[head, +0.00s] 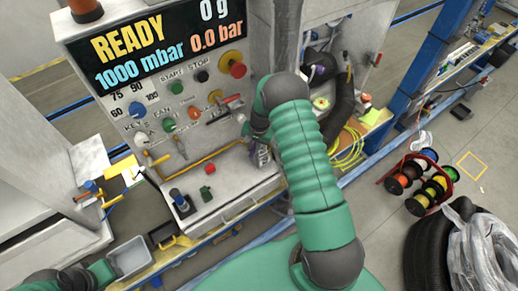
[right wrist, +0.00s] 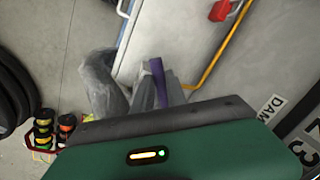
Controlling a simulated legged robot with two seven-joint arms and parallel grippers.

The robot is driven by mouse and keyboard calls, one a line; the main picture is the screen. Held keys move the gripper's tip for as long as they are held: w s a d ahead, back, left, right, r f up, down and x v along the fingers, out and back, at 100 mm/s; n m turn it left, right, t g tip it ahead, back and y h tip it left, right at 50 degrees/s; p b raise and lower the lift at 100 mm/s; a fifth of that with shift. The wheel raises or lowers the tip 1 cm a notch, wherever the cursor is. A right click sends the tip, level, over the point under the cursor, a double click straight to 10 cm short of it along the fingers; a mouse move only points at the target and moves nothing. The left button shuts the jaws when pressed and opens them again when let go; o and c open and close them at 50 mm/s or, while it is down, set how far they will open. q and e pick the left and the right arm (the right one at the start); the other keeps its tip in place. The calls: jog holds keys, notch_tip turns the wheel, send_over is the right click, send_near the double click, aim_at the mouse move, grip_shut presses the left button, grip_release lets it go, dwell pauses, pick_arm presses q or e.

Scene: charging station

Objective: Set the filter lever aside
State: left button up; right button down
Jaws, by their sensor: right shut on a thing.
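A slim purple piece, apparently the filter lever (right wrist: 158,84), stands between the grey fingers of my right gripper (right wrist: 160,82) in the right wrist view. In the head view my right gripper (head: 260,152) hangs over the right end of the panel's pale ledge, partly covered by my own arm. The lever hardly shows there. Part of my left arm shows at the lower left, but its fingers cannot be made out.
The control panel (head: 158,75) with knobs and buttons stands behind the ledge (head: 228,185). A small red block (head: 207,168) and a dark knob piece (head: 181,203) are on the ledge. A grey bin (head: 130,258) is at lower left. Cable reels (head: 412,182) stand on the floor at right.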

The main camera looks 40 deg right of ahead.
jog(key=shift+w+a+m+h+b, duration=0.15)
jog(key=shift+w+a+m+b, duration=0.15)
jog(key=shift+w+m, duration=0.8)
jog(key=shift+w+a+m+h+b, duration=0.25)
jog(key=shift+w+m+b, duration=0.35)
jog(key=shift+m, duration=0.75)
jog(key=shift+w+a+m+h+b, duration=0.1)
jog(key=shift+w+a+m+b, duration=0.15)
jog(key=shift+w+m, duration=0.9)
jog(key=shift+s, duration=0.1)
jog(key=c, duration=1.3)
grip_release()
jog(key=shift+c, duration=0.2)
notch_tip(320, 180, up, 16)
jog(key=s+b, duration=0.2)
jog(key=shift+s+r, duration=0.15)
jog(key=shift+r, duration=0.1)
jog(key=shift+c, duration=0.5)
